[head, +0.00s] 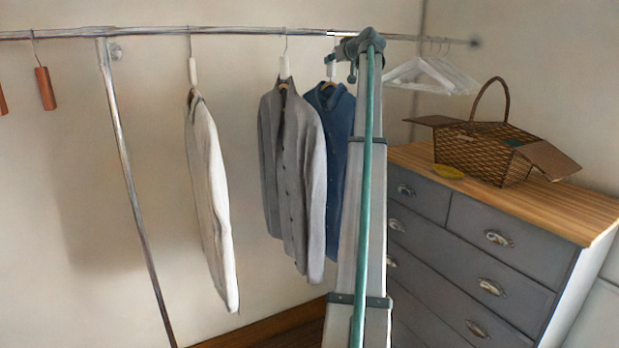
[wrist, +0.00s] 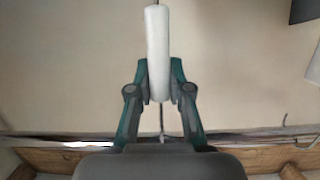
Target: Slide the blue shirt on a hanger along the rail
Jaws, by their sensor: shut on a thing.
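The blue shirt (head: 337,125) hangs from the rail (head: 240,31) on a hanger with a white neck piece (head: 331,70). A grey cardigan (head: 290,165) on its own hanger covers part of it from the left, and my arm hides its right side. My gripper (head: 333,63) is up at the hanger, just below the rail. In the wrist view my gripper (wrist: 160,82) has its two fingers on either side of the white neck piece (wrist: 158,45), shut on it. The shirt cloth cannot be made out in the wrist view.
A cream garment (head: 208,190) hangs farther left, past clear rail. A metal post (head: 135,200) and a hanging wooden block (head: 45,88) are beyond it. Empty white hangers (head: 432,75) hang right of my arm. A wicker basket (head: 483,155) stands on the dresser (head: 415,157).

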